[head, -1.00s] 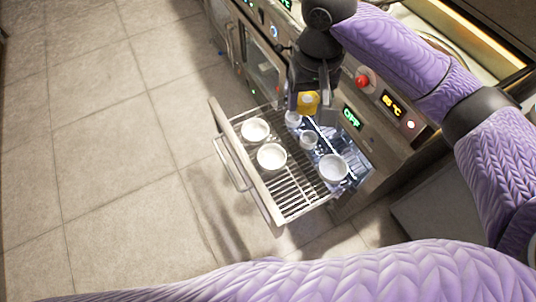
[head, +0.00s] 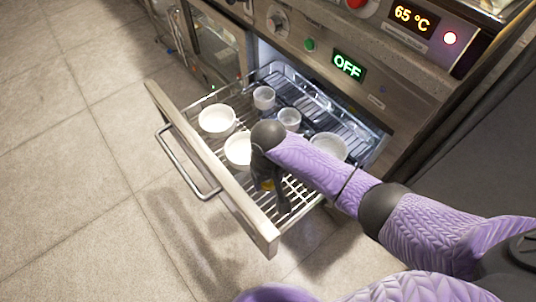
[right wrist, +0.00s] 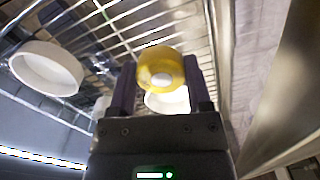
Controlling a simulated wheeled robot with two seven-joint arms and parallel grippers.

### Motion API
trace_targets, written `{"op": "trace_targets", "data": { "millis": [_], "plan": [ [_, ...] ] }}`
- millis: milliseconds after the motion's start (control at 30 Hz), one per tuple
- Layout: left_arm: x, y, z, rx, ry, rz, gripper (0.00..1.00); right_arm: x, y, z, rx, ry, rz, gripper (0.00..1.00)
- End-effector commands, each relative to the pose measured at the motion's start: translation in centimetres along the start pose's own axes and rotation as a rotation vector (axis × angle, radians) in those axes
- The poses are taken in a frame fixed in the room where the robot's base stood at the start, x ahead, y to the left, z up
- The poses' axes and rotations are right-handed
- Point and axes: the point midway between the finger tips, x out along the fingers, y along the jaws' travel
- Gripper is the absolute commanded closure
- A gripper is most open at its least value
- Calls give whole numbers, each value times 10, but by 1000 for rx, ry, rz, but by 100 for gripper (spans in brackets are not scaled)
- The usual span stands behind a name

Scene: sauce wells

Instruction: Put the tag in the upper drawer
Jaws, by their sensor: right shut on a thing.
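The tag is a small yellow round piece with a pale centre. In the right wrist view the yellow tag (right wrist: 161,66) sits between the two fingers of my right gripper (right wrist: 157,78), which is shut on it. In the head view the tag (head: 267,185) shows only partly, beside the dark right gripper (head: 272,203). The right gripper points down over the front near corner of the pulled-out wire drawer (head: 188,152). Whether the tag touches the wire floor I cannot tell. My left gripper is not in view.
In the drawer stand white bowls (head: 217,120), (head: 238,149) and (head: 329,146), and small cups (head: 264,97) and (head: 289,118). A bar handle (head: 183,168) is on the drawer front. The panel above has an OFF display (head: 349,66). Floor at left is clear.

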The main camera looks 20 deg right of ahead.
Motion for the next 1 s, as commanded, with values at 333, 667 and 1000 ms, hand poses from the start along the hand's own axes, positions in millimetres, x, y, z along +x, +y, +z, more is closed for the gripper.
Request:
{"op": "trace_targets", "data": {
  "millis": [333,667,1000],
  "plan": [
    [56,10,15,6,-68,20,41,81,0,1,0,-6,1,100],
    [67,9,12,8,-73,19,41,95,0,0,1,2,1,100],
    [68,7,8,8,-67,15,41,98,0,0,1,2,1,1]
  ]
}}
